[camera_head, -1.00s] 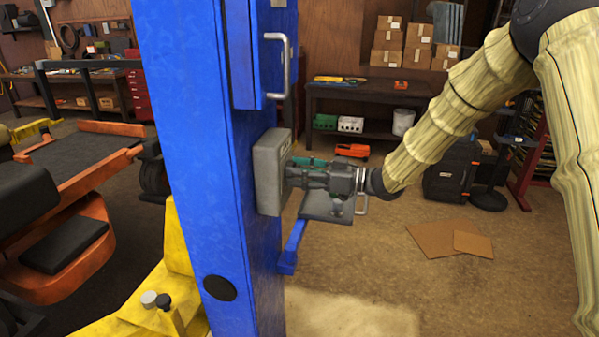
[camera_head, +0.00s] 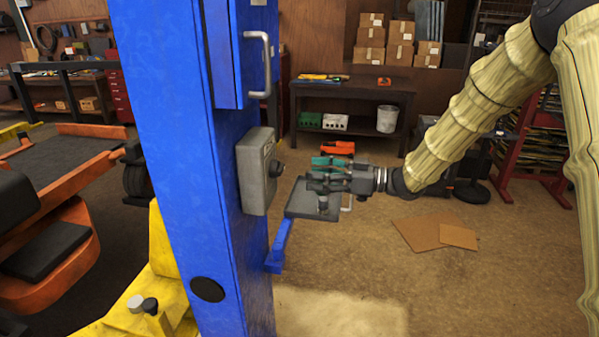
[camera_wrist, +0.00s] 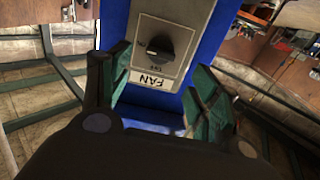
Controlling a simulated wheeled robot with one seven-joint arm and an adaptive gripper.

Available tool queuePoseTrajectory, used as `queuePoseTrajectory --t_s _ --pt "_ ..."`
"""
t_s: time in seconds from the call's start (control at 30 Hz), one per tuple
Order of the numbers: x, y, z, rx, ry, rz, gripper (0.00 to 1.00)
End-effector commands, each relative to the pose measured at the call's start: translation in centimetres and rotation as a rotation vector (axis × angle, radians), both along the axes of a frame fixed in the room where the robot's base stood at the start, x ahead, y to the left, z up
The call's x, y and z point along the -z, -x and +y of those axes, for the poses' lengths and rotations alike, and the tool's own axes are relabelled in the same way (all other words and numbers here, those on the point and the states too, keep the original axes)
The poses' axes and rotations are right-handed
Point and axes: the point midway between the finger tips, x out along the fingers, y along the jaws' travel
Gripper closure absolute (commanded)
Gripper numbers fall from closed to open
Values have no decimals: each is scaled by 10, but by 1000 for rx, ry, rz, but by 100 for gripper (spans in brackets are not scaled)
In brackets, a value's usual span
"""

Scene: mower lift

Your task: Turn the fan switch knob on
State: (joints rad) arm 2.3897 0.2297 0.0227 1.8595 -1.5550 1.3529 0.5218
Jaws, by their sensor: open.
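The grey fan switch box (camera_head: 254,172) is mounted on the side of the blue lift post (camera_head: 190,200). Its dark round knob (camera_head: 276,168) sticks out to the right. In the wrist view the black knob (camera_wrist: 160,46) sits on the box face (camera_wrist: 170,22), upside down, with a FAN label below it. The small position marks are hard to read. My gripper (camera_head: 316,172) is to the right of the knob, apart from it, and points at the box. In the wrist view its two green-padded fingers (camera_wrist: 163,88) are spread apart with nothing between them.
A grey tray on a blue bracket (camera_head: 278,248) sticks out from the post just below my gripper. A metal handle (camera_head: 262,65) is above the box. A workbench (camera_head: 350,88) stands behind, and flat cardboard (camera_head: 425,232) lies on the floor. The floor right of the post is mostly clear.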

Motion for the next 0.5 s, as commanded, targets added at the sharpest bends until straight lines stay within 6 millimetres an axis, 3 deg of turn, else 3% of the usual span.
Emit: queuePoseTrajectory --t_s 0.2,0.5 --pt "0 7 -24 1 0 1 38" --pt "1 9 -31 -1 0 1 38"
